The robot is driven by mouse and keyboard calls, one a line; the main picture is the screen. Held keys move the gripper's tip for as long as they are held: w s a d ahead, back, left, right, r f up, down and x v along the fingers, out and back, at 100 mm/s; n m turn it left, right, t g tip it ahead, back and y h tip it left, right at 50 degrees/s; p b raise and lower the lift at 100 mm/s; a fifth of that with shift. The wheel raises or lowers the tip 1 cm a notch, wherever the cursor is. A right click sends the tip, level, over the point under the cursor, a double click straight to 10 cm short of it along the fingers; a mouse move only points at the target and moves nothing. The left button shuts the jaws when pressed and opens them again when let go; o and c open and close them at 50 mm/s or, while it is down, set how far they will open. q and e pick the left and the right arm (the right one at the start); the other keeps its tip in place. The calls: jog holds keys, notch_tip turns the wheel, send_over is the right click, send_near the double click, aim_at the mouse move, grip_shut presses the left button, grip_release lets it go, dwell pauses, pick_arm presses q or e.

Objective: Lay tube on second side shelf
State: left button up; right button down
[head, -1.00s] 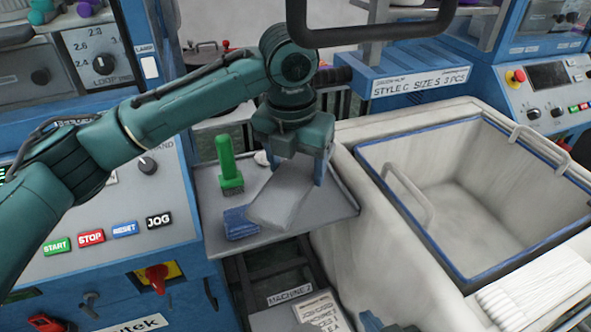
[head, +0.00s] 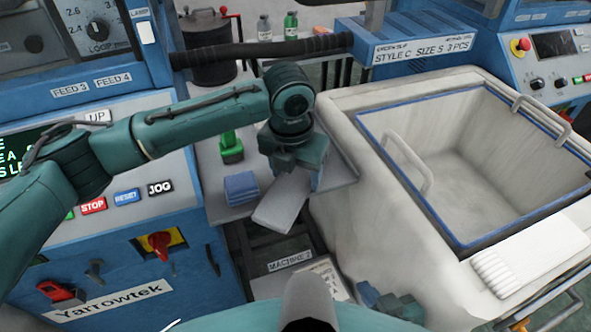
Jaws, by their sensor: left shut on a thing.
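A flat pale grey tube (head: 279,203) is in my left gripper (head: 300,172), which is shut on its far end. The tube slants toward the front, over the grey side shelf (head: 343,172) between the blue machine and the white bin. Its near end reaches past the shelf's front edge; I cannot tell whether it touches the shelf. The gripper and forearm hide part of the shelf. My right gripper (head: 398,306) is low in the view, in front of the white bin; its jaws are unclear.
A green brush (head: 231,147) and a folded blue cloth (head: 241,187) occupy the shelf's left part. A large white bin (head: 345,240) with a blue-rimmed opening stands to the right. A white ribbed piece (head: 530,258) lies on its edge. A "MACHINE 2" label (head: 290,261) is below the shelf.

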aim_at(292, 183)
pick_arm(q)
jog(key=shift+f, duration=0.1)
jog(key=o, duration=0.9)
jog(key=shift+o, duration=0.2)
notch_tip(292, 183, up, 12)
jog(key=s, duration=0.1)
jog(key=shift+s+a, duration=0.15)
jog(key=shift+a, duration=0.1)
